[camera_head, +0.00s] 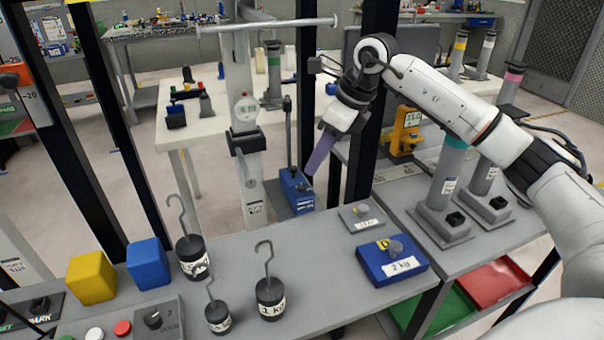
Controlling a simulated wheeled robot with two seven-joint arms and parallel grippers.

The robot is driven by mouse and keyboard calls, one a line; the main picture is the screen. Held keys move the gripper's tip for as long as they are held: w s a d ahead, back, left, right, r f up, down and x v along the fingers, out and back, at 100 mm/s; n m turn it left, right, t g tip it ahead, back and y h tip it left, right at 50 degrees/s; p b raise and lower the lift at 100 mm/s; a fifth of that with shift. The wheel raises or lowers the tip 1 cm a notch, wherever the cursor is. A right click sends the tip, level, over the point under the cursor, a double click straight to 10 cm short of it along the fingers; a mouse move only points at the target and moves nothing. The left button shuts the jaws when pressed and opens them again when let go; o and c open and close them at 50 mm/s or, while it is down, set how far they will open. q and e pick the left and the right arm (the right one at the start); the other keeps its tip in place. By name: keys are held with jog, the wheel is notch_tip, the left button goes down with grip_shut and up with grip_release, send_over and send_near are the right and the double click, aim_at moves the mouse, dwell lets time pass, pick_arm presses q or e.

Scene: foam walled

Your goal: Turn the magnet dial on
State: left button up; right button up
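My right arm comes in from the right and its gripper (320,152) points down, above and right of a blue block with a lever (295,188). A single purple slab shows at the gripper's end; whether it is the fingers or a held piece I cannot tell. No dial is readably marked as the magnet dial. A black knob (153,319) sits on a grey box (172,325) at the front left, its label too small to read. The gripper is well apart from this knob. My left gripper is not in view.
Hooked weights (270,294) stand on the grey bench (335,292), near yellow (92,278) and blue (148,264) cubes. A post with a gauge (245,108) and crossbar rises behind.

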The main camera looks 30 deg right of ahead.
aim_at(303, 185)
jog(key=x, duration=0.7)
jog(key=shift+a+f, duration=0.15)
jog(key=shift+f, duration=0.05)
grip_shut()
